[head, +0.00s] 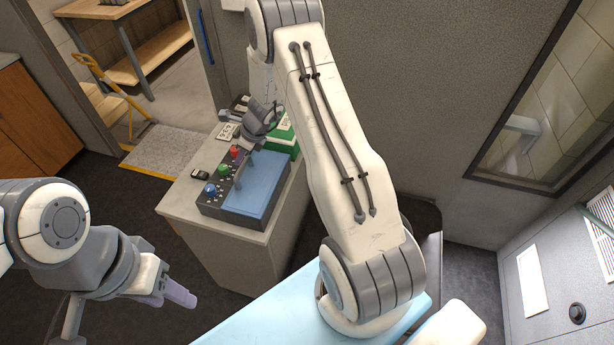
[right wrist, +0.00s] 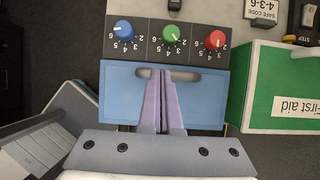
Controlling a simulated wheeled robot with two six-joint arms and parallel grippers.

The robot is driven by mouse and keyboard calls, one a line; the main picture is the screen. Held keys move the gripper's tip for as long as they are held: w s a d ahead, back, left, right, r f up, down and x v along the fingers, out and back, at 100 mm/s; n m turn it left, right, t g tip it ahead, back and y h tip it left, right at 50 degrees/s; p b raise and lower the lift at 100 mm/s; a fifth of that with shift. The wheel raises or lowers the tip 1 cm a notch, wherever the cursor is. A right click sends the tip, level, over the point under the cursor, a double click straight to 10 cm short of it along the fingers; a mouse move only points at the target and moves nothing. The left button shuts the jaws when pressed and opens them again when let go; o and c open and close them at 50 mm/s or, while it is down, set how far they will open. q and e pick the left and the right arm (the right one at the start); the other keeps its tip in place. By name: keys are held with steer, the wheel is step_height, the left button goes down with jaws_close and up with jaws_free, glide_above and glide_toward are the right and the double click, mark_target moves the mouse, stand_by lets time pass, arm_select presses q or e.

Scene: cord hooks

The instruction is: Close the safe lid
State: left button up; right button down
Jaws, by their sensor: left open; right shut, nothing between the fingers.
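The safe is a dark box (head: 213,206) on a grey cabinet, with blue, green and red dials on its panel. Its blue lid (head: 263,190) lies about flat over the body beside the dial panel; I cannot tell whether it is fully down. In the right wrist view the lid (right wrist: 117,95) has a rounded slot near the dials. My right gripper (right wrist: 161,75) is shut and empty, its purple fingertips over this slot; contact is unclear. My left gripper (head: 172,294) is open and empty, low at the left, away from the safe.
A green first aid box (right wrist: 285,90) stands close beside the safe. A safe code card (right wrist: 262,10) reading 4-3-6 and a small black object (head: 200,174) lie on the cabinet top (head: 185,195). A light blue surface (head: 270,318) is in the foreground.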

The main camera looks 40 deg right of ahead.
arm_select(q)
steer(key=shift+w+f+b, duration=0.2)
steer(key=shift+f+b, duration=0.2)
steer(key=shift+f, duration=0.1)
steer(key=shift+w+f+b, duration=0.2)
steer(key=shift+f+b, duration=0.2)
steer(key=shift+f, duration=0.1)
arm_select(e)
steer(key=shift+w+a+f, duration=0.45)
steer(key=shift+w+f, duration=0.15)
steer(key=shift+f, duration=0.15)
steer(key=shift+w+a+f, duration=0.4)
steer(key=shift+w+f, duration=0.2)
steer(key=shift+f, duration=0.15)
arm_select(q)
steer(key=shift+r, duration=0.1)
arm_select(e)
steer(key=shift+r, duration=0.1)
